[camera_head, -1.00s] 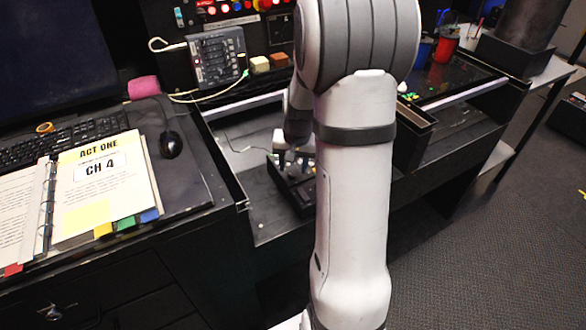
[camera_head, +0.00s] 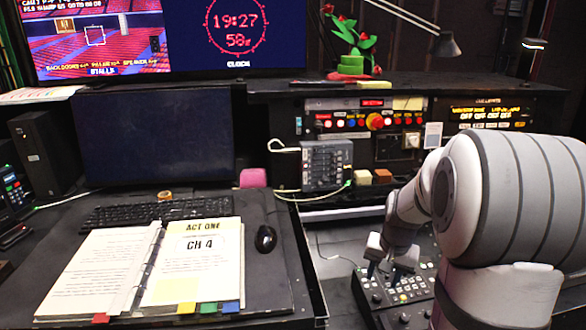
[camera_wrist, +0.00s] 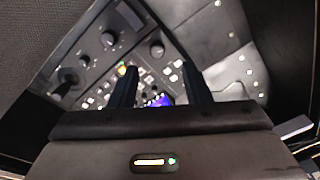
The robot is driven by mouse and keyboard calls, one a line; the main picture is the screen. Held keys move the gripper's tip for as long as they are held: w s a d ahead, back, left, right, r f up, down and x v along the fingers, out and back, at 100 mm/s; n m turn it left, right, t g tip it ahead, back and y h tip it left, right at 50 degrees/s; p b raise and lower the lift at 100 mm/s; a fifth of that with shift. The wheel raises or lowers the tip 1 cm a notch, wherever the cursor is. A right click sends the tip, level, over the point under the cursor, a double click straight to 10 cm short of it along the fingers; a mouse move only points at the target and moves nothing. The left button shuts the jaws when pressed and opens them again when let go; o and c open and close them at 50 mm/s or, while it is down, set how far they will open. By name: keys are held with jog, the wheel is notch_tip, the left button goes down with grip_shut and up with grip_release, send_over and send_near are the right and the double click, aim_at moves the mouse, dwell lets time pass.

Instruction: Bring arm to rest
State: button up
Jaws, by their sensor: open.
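My gripper (camera_head: 388,268) is at the right of the head view, low over a black control panel (camera_head: 366,297) with knobs and small buttons. In the wrist view my gripper (camera_wrist: 160,84) shows two dark fingers, apart, with nothing between them but the panel beyond. The panel in the wrist view (camera_wrist: 95,75) has knobs, lit buttons and a small blue-lit spot. Whether the fingertips touch the panel cannot be told. My arm covers the right part of the head view and hides the panel's right side.
An open binder (camera_head: 110,270) lies on the left desk beside a keyboard (camera_head: 130,211) and a mouse (camera_head: 265,239). A grey keypad box (camera_head: 327,165) and a row of lit buttons (camera_head: 345,122) stand behind. Monitors and a lamp (camera_head: 440,42) are at the back.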

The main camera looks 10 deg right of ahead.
jog(key=s+a+r+n+p, duration=0.3)
jog(key=s+a+r, duration=0.3)
jog(key=s, duration=0.3)
jog(key=s+a+r+n+t+p, duration=0.1)
jog(key=s+a+r+n+p, duration=0.2)
jog(key=s+a+r, duration=0.4)
jog(key=shift+s+r, duration=0.35)
jog(key=shift+s, duration=0.6)
jog(key=shift+w, duration=0.1)
